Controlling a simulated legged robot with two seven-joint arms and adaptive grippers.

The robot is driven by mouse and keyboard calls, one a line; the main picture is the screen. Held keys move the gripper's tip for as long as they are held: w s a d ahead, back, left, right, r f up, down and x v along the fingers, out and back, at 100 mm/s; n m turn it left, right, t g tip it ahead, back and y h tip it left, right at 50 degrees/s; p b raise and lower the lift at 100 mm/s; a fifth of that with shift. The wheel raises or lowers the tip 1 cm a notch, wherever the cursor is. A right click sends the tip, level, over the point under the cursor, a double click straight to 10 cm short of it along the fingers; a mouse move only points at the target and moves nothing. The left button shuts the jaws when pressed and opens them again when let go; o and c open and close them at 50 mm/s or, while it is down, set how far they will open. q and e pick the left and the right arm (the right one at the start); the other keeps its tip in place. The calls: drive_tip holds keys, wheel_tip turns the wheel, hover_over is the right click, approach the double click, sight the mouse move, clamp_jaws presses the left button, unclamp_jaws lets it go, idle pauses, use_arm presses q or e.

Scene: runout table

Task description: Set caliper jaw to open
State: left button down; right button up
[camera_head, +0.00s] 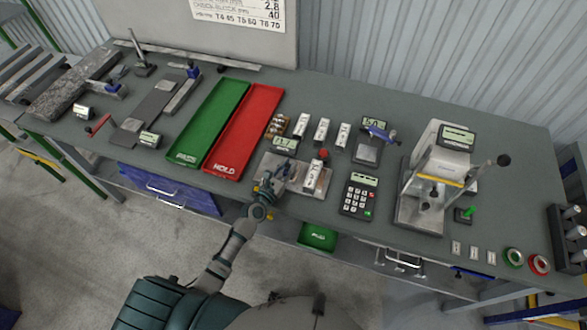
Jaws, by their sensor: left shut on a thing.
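A small measuring device, which looks like the caliper (287,166), sits on a light metal plate (312,188) near the table's front edge. It has a dark blue part and a small readout (285,143) behind it. My left gripper (268,188) reaches in from the front and is shut at the front left of this device, on what looks like its jaw. The contact is small and partly hidden by the gripper, and I cannot tell how wide the jaw stands. My right gripper is not in view.
A green PASS tray (208,120) and a red HOLD tray (245,128) lie to the left. Metal blocks (322,130) stand behind the device. A blue-framed gauge (375,137), a keypad (358,194) and a tall press (432,180) stand to the right.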

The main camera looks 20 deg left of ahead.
use_arm(q)
drive_tip(key=c, duration=1.2)
unclamp_jaws()
drive_tip(key=shift+c, duration=0.2)
drive_tip(key=shift+s, duration=0.1)
drive_tip(key=v, duration=1.2)
drive_tip(key=shift+a+f, duration=0.1)
